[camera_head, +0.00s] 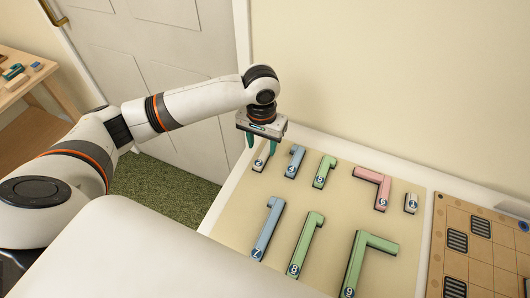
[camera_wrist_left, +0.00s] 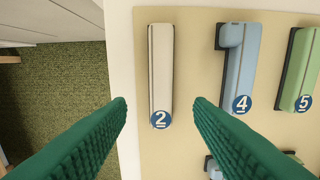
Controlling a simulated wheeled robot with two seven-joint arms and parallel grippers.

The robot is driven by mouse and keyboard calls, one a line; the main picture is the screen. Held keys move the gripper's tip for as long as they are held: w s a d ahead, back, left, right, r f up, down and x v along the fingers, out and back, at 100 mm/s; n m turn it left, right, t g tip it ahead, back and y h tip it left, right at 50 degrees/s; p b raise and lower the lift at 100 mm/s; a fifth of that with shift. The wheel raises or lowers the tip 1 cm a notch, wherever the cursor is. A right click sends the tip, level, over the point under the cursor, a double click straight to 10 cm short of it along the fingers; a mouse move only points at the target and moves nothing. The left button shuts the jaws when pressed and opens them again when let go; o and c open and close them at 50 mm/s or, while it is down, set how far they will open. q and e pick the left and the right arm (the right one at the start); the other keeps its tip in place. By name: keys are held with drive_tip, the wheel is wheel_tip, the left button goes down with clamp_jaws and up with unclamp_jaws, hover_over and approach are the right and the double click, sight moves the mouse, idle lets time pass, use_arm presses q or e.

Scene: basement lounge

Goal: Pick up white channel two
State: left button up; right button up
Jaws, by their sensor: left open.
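The white channel two (camera_wrist_left: 160,65) is a straight white bar with a blue round "2" label at its near end, lying on the beige board (camera_wrist_left: 205,95). In the head view the white channel two (camera_head: 261,161) is at the board's far left corner, partly hidden by my gripper. My left gripper (camera_head: 261,145) is open above it, green fingers pointing down. In the left wrist view the left gripper (camera_wrist_left: 160,105) has its fingers on either side of the channel's label end, with nothing between them held. My right gripper is not in view.
Close to the right are a blue channel four (camera_head: 295,161) and a green channel five (camera_head: 324,171). A pink piece (camera_head: 375,180) and a short white piece (camera_head: 411,203) lie further right. Larger blue and green pieces lie nearer. A wooden panel (camera_head: 455,235) is at the right.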

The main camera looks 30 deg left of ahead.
sight(262, 156)
use_arm(q)
wheel_tip(262, 156, down, 4)
drive_tip(key=shift+f, duration=0.15)
drive_tip(key=shift+s, duration=0.1)
drive_tip(key=shift+c, duration=0.6)
clamp_jaws()
